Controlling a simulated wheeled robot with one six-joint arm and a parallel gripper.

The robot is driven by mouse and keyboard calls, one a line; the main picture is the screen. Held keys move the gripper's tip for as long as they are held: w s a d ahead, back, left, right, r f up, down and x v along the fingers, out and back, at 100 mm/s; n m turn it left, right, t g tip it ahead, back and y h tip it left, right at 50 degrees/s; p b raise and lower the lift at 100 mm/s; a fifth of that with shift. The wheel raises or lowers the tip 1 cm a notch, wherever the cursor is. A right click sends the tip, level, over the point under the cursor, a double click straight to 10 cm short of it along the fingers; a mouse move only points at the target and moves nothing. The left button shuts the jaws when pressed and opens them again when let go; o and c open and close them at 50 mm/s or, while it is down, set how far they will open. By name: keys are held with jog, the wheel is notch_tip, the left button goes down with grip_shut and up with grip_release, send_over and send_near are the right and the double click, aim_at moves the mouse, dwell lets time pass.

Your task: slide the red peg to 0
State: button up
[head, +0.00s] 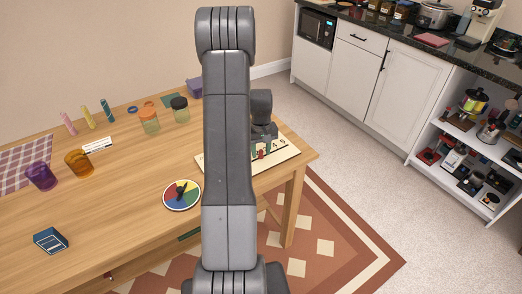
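A cream board (287,154) with printed dark numerals lies near the right end of the wooden table, partly hidden behind my arm. A small red peg (261,155) stands upright on it, just right of my arm link. The numerals by the peg are too small to read surely, and the 0 cannot be made out. My gripper (264,138) points down over the board, just above or at the peg. Its fingertips are too small and dark to show whether they are open, shut or touching the peg.
A colour wheel (182,195) lies left of my arm. Two jars (149,121), a purple cup (41,176), an amber cup (78,164) and a blue box (50,240) stand farther left. The table's right edge is close to the board.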

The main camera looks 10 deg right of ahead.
jog(key=shift+f, duration=0.2)
grip_shut()
jog(key=s+a, duration=0.1)
jog(key=a, duration=0.1)
jog(key=s+a+b, duration=0.1)
jog(key=a, duration=0.2)
jog(key=a+b, duration=0.1)
jog(key=a, duration=0.2)
jog(key=shift+s, duration=0.4)
jog(key=shift+d, duration=0.1)
grip_release()
